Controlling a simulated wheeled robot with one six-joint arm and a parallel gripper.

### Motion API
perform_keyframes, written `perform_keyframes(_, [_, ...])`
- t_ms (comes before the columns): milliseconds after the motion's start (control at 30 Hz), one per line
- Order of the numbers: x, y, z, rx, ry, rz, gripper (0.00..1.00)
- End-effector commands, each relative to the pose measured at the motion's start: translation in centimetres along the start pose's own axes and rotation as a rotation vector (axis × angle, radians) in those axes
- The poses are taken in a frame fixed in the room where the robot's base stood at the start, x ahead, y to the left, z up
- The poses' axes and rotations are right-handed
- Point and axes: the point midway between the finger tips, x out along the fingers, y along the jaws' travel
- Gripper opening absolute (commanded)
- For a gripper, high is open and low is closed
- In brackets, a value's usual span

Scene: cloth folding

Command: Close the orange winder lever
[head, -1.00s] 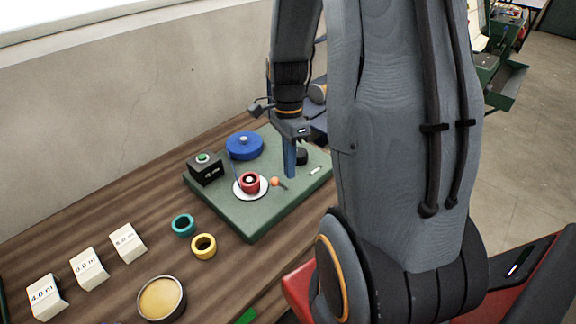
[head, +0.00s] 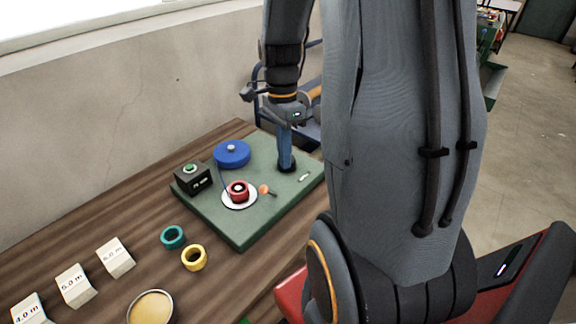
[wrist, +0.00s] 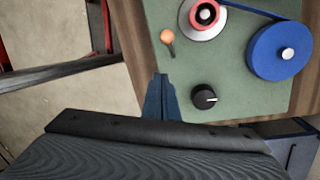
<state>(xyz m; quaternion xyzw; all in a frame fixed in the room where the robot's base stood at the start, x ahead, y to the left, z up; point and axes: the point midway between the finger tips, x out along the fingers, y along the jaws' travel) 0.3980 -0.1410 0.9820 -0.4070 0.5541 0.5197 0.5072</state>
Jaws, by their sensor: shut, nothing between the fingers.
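The orange winder lever (head: 265,190) is a small orange ball on a short dark stem, beside the red spool (head: 238,190) on its white disc. It also shows in the wrist view (wrist: 167,36), just beyond my fingertips and apart from them. My gripper (head: 286,168) points down over the right part of the green board, its blue fingers together and empty. In the wrist view my gripper (wrist: 161,76) is to the left of the black knob (wrist: 204,97). In the head view the fingers mostly cover that knob.
The green board (head: 240,233) also bears a blue wheel (head: 232,154) and a black box (head: 192,179) with a green button. Teal (head: 172,237) and yellow (head: 194,258) rings, a round tin (head: 150,308) and white labelled blocks (head: 116,257) stand on the wooden table.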

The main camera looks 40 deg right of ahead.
Motion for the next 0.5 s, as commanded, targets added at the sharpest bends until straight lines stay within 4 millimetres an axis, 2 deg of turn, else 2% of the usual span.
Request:
perform_keyframes(200, [-2.8,0.4,1.4,-0.002,0.001,-0.003,0.0])
perform_keyframes(500, [-4.0,0.7,2.0,-0.001,0.0,0.0,0.0])
